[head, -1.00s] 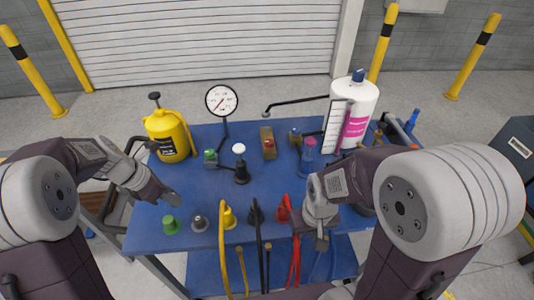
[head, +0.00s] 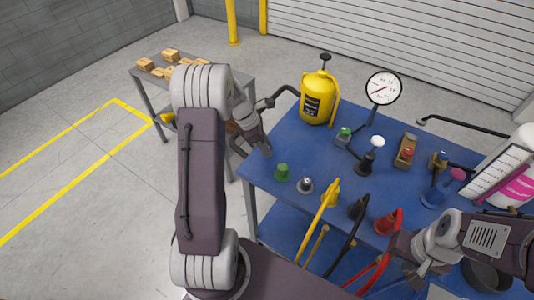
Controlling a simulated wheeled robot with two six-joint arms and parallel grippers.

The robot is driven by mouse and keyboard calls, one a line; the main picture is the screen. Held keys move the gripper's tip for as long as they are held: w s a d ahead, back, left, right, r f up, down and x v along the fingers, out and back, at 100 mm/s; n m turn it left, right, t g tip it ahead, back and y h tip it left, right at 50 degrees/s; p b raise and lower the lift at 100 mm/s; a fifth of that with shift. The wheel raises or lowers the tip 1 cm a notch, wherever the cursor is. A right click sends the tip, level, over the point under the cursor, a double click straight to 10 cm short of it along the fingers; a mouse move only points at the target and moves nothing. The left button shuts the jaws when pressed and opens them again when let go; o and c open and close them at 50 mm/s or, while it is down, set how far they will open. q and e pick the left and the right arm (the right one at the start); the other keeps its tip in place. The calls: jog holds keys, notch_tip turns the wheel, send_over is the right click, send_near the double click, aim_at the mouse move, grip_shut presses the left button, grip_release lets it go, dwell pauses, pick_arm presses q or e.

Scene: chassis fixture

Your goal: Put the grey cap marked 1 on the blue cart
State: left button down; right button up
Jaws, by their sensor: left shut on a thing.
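A small grey cap (head: 305,185) stands on the near left part of the blue cart (head: 293,140), beside a green cap (head: 282,172). It has a pale mark on top, too small to read. My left gripper (head: 267,151) is over the cart's left edge, just behind the green cap and apart from the grey one. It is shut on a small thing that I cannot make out. My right gripper (head: 413,280) is at the cart's near right, by the red plug (head: 386,223); its fingers are too unclear to tell open from shut.
A yellow canister (head: 317,98), a dial gauge (head: 383,88) and a white-topped black post (head: 372,158) stand on the cart. Yellow, black and red cables hang off its near edge. A grey table (head: 148,79) with several small boxes stands at the back left. Floor on the left is clear.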

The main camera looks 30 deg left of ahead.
aim_at(266, 161)
pick_arm(q)
jog(key=shift+f, duration=2.05)
jog(key=c, duration=1.1)
grip_release()
jog(key=v, duration=1.2)
jog(key=s+d+f+m+y, duration=0.1)
jog(key=s+d+f+m, duration=0.1)
jog(key=s+d+m, duration=0.5)
jog(key=s+d+f+m+g+y, duration=0.1)
jog(key=s+d+m, duration=0.6)
jog(key=m, duration=1)
jog(key=shift+s+d+f+y, duration=0.4)
jog(key=shift+s+f+y, duration=0.35)
jog(key=shift+f, duration=0.2)
